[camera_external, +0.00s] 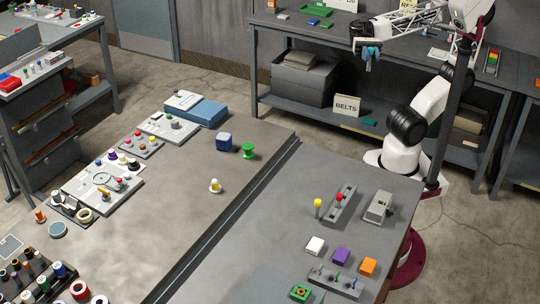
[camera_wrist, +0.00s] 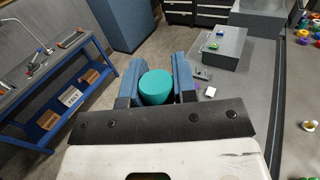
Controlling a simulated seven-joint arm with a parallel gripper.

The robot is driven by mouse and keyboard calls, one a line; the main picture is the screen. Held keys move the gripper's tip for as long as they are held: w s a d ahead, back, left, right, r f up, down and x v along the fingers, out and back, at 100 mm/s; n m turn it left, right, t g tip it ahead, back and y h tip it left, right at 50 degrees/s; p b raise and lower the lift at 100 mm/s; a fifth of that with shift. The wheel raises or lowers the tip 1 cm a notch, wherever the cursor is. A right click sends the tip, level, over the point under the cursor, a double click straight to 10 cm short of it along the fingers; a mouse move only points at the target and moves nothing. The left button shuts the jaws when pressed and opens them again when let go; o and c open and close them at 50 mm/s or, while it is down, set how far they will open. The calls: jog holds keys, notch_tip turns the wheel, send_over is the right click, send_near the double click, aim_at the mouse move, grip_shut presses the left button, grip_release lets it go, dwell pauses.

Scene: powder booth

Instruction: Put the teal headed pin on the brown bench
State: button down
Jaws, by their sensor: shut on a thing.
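The teal headed pin (camera_wrist: 156,88) shows its round teal head in the wrist view. My gripper (camera_wrist: 159,64) is shut on it, with one blue finger on each side. The pin's lower part is hidden. In the external view my gripper (camera_external: 367,57) hangs in the air at the upper right, in front of the back shelf bench and well away from the brown bench. The pin is too small to tell from the fingers there. The brown bench (camera_external: 250,194) is the long brownish top at centre left, left of a dark rail.
A grey bench (camera_external: 285,225) on the right holds blocks and pins.

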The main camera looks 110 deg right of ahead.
notch_tip(320, 180, down, 45)
jog(key=w+a, duration=0.4)
jog(key=w, duration=0.3)
jog(key=w+a+f, duration=0.1)
jog(key=w+a, duration=0.3)
jog(key=w, duration=0.3)
jog(key=shift+f, duration=0.15)
dwell(0.4)
jog(key=shift+f, duration=0.1)
jog(key=shift+f, duration=1.65)
jog(key=shift+f, duration=0.15)
jog(key=c, duration=0.9)
grip_release()
